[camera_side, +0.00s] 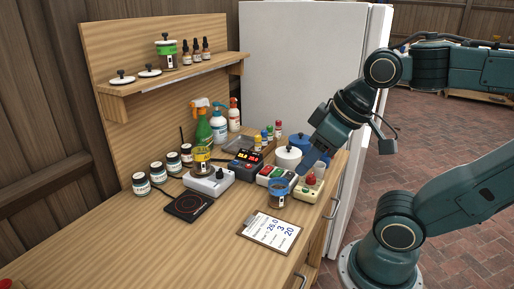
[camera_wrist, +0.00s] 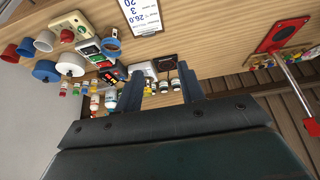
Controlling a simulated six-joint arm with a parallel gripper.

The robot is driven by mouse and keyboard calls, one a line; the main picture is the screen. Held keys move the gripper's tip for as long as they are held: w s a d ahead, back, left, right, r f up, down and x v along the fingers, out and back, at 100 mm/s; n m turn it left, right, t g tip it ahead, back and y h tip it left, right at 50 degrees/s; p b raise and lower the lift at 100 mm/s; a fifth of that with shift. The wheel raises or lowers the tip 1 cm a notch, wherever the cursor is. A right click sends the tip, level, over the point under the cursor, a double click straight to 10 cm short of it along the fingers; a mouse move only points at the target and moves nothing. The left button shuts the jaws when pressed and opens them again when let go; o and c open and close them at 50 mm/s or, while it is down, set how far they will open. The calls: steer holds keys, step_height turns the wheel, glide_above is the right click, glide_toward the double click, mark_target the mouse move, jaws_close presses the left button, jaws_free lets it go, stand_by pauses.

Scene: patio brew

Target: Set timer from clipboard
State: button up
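The clipboard (camera_side: 272,231) lies on the wooden bench near its front edge, with a white sheet reading about 26.0, 3 and 20. It also shows at the top of the wrist view (camera_wrist: 142,14). A black box with lit red digits (camera_side: 245,161) stands farther back and looks like the timer; its digits are too small to read. It shows in the wrist view (camera_wrist: 109,76) left of my fingers. My gripper (camera_wrist: 160,92) is open and empty, its two fingers well apart. In the side view my gripper (camera_side: 314,156) is above the bench's right side.
A box with red and green parts (camera_side: 276,176), a cream box with a red knob (camera_side: 308,189) and a blue-rimmed cup (camera_side: 278,193) crowd the right side. A white device (camera_side: 208,181) and black hot plate (camera_side: 187,206) stand left.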

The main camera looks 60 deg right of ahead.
steer(key=w+d, duration=0.1)
steer(key=g, duration=0.6)
glide_above(312, 175)
step_height(312, 175, down, 8)
steer(key=r, duration=0.1)
steer(key=shift+w+d+f, duration=0.1)
steer(key=shift+f, duration=0.2)
step_height(312, 175, down, 14)
steer(key=shift+r, duration=0.1)
steer(key=c, duration=0.7)
